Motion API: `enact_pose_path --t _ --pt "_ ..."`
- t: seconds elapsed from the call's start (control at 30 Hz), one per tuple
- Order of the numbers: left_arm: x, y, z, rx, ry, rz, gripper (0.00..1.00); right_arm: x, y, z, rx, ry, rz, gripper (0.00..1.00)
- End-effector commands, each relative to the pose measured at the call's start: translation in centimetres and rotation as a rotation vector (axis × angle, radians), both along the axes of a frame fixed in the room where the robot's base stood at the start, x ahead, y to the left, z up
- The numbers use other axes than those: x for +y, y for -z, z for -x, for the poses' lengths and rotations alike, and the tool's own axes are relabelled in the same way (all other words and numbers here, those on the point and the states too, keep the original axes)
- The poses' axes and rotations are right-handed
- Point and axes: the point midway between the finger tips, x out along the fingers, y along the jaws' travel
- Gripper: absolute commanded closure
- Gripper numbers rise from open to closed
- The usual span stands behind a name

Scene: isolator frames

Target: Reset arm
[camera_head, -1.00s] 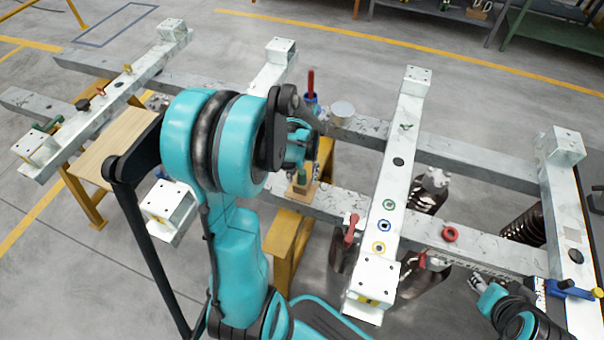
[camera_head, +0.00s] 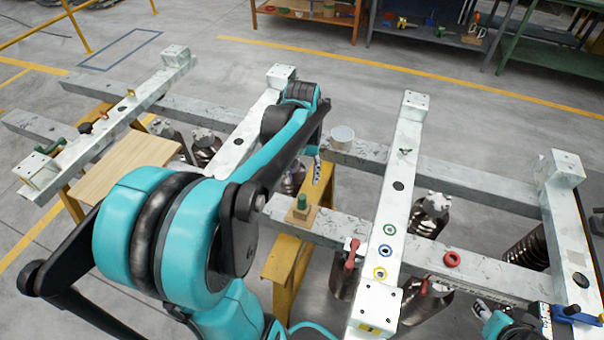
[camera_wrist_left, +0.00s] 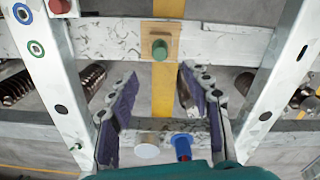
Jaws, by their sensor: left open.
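My left arm crosses the middle of the head view, with its teal forearm over the frame. Part of its gripper (camera_head: 318,172) shows past the forearm, above the long beams; the rest is hidden. In the left wrist view the gripper (camera_wrist_left: 158,75) is open and empty. A wooden block with a green knob (camera_wrist_left: 160,48) lies ahead of the fingertips. A blue cup with a red part (camera_wrist_left: 182,147) and a pale round disc (camera_wrist_left: 147,145) show between the fingers. My right gripper (camera_head: 482,306) is partly visible at lower right; its jaws are too small to judge.
A grey-white frame of long beams (camera_head: 470,185) and cross beams (camera_head: 403,150) fills the middle. A red ring (camera_head: 452,258), a red clamp (camera_head: 351,253) and a wooden board (camera_head: 125,165) lie on or near it. Workbenches (camera_head: 430,30) stand behind; grey floor between is clear.

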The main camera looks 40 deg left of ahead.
Motion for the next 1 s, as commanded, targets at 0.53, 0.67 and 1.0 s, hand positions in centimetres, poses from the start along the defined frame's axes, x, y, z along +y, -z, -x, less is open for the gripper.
enact_pose_path --t 0.53,0.67,1.0 --pt "-0.6 -0.2 0.1 -0.014 0.016 -0.006 0.51 0.0 0.0 0.0 0.000 0.000 0.000 0.60" --pt "-2.7 -0.8 0.5 -0.070 0.074 -0.030 0.51 0.0 0.0 0.0 0.000 0.000 0.000 0.60" --pt "-10.3 -2.0 2.9 -0.316 0.309 -0.113 0.51 0.0 0.0 0.0 0.000 0.000 0.000 0.60"
